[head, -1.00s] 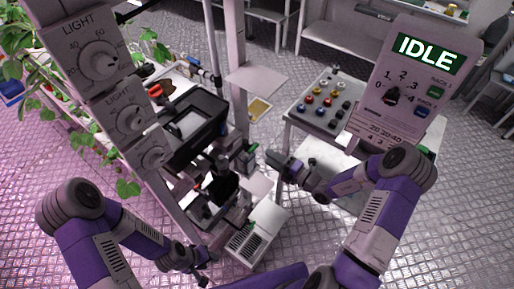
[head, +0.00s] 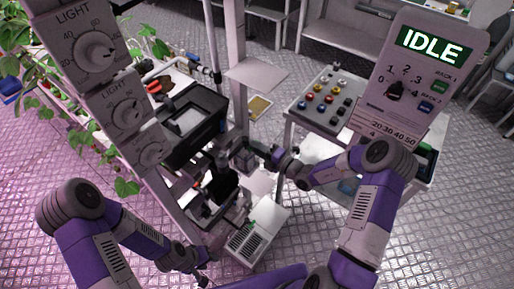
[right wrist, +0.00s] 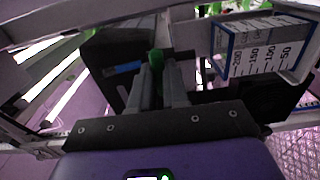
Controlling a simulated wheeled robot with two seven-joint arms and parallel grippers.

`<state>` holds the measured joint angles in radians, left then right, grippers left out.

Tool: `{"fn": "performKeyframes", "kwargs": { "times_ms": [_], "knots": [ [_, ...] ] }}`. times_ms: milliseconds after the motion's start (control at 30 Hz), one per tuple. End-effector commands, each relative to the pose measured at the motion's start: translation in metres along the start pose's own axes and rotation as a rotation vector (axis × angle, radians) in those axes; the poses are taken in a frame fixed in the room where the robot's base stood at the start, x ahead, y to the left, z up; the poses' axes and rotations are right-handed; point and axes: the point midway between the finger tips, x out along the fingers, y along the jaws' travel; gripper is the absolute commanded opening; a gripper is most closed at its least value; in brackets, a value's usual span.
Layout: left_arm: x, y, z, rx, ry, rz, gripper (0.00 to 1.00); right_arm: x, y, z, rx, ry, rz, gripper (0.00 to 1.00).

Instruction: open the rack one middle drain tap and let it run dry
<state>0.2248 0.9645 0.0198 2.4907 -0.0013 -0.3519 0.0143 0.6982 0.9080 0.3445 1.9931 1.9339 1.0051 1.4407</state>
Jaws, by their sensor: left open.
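A green tap handle (right wrist: 156,58) shows in the right wrist view, in line with the narrow gap between my right fingertips. My right gripper (right wrist: 158,88) has its fingers a little apart, close to the handle; I cannot tell whether they touch it. In the head view my right gripper (head: 254,152) reaches in at the rack post, beside the dark parts below the black tray; the tap is hidden there. My left gripper (head: 204,279) is open and low near the bottom edge, away from the taps. I see no running water.
A scaled container (right wrist: 262,50) stands right of the fingers in the wrist view. A black tray (head: 215,104) sits on the rack. A white vented box (head: 250,238) is on the floor. The panel reads IDLE (head: 431,45). A button table (head: 300,113) stands right.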

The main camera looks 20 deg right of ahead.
Motion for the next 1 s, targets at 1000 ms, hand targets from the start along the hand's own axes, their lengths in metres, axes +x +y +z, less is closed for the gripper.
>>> {"fn": "performKeyframes", "kwargs": {
  "times_ms": [1000],
  "knots": [
    [-0.025, 0.009, 0.001, 0.000, 0.000, 0.000, 0.43, 0.000, 0.002, -0.001, -0.442, 0.002, 0.000, 0.00]
  ]
}}
